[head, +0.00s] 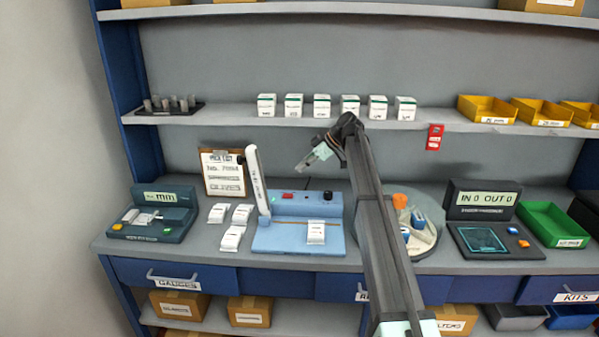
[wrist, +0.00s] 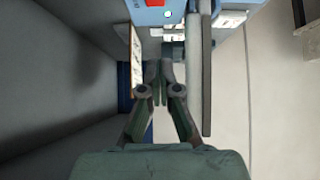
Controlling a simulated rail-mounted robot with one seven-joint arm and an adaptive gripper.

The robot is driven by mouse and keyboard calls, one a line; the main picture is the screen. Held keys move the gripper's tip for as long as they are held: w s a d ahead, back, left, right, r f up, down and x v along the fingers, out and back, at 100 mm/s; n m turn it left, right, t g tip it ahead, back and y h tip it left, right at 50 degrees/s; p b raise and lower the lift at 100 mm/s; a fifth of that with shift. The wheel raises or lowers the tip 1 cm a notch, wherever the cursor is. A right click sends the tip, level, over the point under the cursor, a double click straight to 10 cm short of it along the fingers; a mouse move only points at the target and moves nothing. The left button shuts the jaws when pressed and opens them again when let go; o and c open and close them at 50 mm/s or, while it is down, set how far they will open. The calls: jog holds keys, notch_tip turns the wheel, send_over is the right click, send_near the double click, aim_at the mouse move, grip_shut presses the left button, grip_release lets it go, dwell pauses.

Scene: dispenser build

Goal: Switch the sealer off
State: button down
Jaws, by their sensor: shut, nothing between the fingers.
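The sealer (head: 275,240) is a light blue machine on the counter, with its long white arm (head: 257,180) raised upright at its left. A red switch (head: 287,196) sits on its rear housing, with a small lit green light (head: 273,200) beside it and a dark knob (head: 327,195) to the right. The red switch also shows at the top edge of the wrist view (wrist: 155,3), with the green light (wrist: 168,14) near it. My gripper (head: 302,167) is shut and empty, above the rear of the sealer and apart from the switch. A white packet (head: 316,232) lies on the sealer bed.
The raised arm (wrist: 200,80) stands close beside my gripper in the wrist view. A clipboard (head: 222,173) leans at the back left. Several white packets (head: 232,238) lie left of the sealer. A round tray (head: 428,240) stands to its right. A shelf (head: 230,116) with white boxes runs above.

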jog(key=p, duration=0.2)
send_over(287, 196)
notch_tip(287, 196, down, 5)
jog(key=shift+f, duration=0.15)
notch_tip(287, 196, down, 3)
jog(key=shift+f+p, duration=0.15)
jog(key=shift+p, duration=0.65)
jog(key=shift+w+a+f, duration=0.1)
jog(key=shift+f, duration=0.55)
jog(key=shift+a, duration=0.1)
